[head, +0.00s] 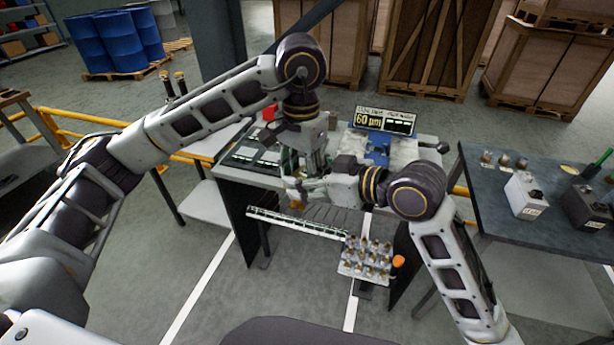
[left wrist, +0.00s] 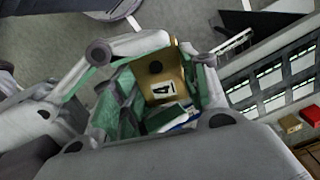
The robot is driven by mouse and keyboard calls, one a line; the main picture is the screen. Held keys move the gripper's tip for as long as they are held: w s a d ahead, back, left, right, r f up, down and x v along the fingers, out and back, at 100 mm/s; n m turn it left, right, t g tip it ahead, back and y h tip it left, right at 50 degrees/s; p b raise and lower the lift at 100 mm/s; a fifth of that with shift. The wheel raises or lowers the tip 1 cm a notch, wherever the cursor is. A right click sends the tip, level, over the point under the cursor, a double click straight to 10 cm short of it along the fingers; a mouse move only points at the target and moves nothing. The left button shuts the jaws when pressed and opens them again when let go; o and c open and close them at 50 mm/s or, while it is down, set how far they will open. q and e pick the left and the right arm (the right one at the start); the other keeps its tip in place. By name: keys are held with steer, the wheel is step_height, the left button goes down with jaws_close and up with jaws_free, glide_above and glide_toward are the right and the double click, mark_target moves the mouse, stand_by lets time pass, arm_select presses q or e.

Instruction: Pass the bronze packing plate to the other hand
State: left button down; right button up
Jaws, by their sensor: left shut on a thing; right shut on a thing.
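The bronze packing plate (left wrist: 172,82) is a small brass-coloured piece with a dark round hole and a white label reading 4. In the left wrist view it stands between green-padded fingers. My left gripper (head: 314,168) points down over the bench's front edge and is shut on the plate. My right gripper (head: 296,186) comes in from the right, meets the left one there, and is also shut on the plate. In the head view the fingers hide most of the plate; only a small bronze bit shows below them.
Behind the grippers is a bench (head: 425,155) with a 60 µm display (head: 383,120) and a blue fixture (head: 378,150). A rack of small capped parts (head: 366,260) is in front, below. A dark table (head: 480,215) at right holds a white box (head: 525,195) and a dark box (head: 587,205).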

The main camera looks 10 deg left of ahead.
mark_target(303, 176)
arm_select(q)
steer(key=c, duration=0.7)
jaws_free()
steer(key=shift+r, duration=0.15)
step_height(303, 176, up, 12)
steer(key=shift+f, duration=0.2)
stand_by(0.6)
steer(key=shift+w, duration=0.1)
stand_by(0.4)
